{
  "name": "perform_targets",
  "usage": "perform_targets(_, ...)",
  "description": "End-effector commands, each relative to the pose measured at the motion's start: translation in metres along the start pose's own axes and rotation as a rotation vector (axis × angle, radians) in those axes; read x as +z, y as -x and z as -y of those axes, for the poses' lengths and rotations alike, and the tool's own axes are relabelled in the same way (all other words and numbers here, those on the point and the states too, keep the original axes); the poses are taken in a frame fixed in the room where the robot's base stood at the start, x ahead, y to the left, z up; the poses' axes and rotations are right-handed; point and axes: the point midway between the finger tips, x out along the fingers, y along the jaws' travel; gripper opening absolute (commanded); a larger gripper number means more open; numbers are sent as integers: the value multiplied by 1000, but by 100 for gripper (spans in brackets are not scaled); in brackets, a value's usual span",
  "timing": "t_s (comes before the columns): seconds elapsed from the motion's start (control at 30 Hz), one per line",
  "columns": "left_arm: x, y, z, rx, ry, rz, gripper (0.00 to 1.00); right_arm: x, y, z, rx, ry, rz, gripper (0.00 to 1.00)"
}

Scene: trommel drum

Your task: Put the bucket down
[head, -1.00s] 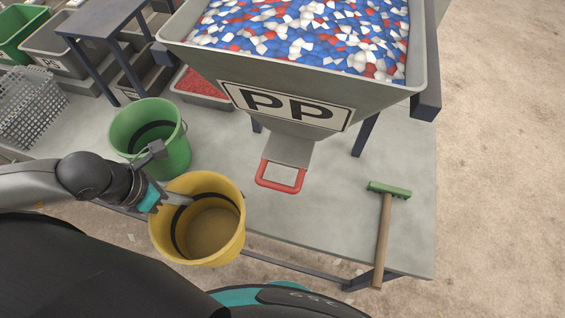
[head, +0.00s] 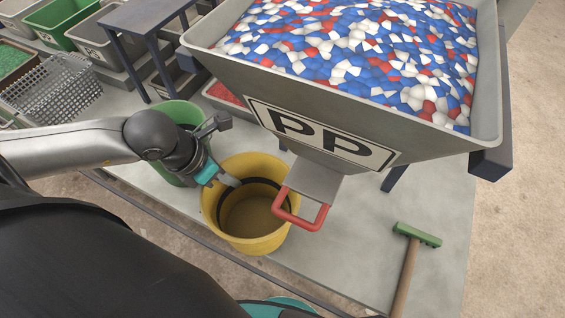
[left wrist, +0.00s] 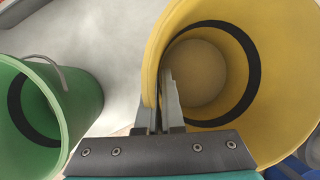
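The yellow bucket (head: 226,222) is upright, and its inside looks empty of flakes. It is at the front of the grey platform, just below the hopper's red handle. My left gripper (head: 230,182) is at its left rim. In the left wrist view the two fingers (left wrist: 168,105) are closed on the wall of the yellow bucket (left wrist: 215,75), one finger inside and one outside. Whether the bucket's base touches the platform cannot be told. My right gripper is in neither view.
A green bucket (head: 175,112) stands just left of the yellow one, partly behind my arm. The PP hopper (head: 400,170) with its red handle (head: 300,222) overhangs the platform (head: 350,260). A green-headed scraper (head: 418,236) lies at right. Crates (head: 85,28) stand at back left.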

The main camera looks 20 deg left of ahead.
Motion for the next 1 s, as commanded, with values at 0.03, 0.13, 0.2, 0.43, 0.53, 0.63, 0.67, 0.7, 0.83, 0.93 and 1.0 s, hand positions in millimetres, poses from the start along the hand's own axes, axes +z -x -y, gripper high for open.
perform_targets(0.03,6,-2,1,-2,0,7,0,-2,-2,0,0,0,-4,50)
perform_targets(0.13,15,-6,2,0,3,8,0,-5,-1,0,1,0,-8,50)
perform_targets(0.2,21,-8,4,0,4,8,0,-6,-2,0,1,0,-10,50)
perform_targets(0.43,47,-18,10,-2,3,8,0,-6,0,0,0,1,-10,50)
perform_targets(0.53,60,-23,14,-4,0,7,0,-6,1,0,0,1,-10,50)
perform_targets(0.63,75,-30,16,-4,1,7,0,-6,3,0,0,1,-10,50)
perform_targets(0.67,79,-32,17,-4,1,7,0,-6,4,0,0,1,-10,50)
perform_targets(0.7,86,-34,19,-4,0,7,0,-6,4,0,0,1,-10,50)
perform_targets(0.83,102,-42,22,-3,1,5,0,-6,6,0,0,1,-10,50)
perform_targets(0.93,108,-46,24,-2,-1,2,0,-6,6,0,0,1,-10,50)
perform_targets(1.0,110,-48,24,-2,-2,1,0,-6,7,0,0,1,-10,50)
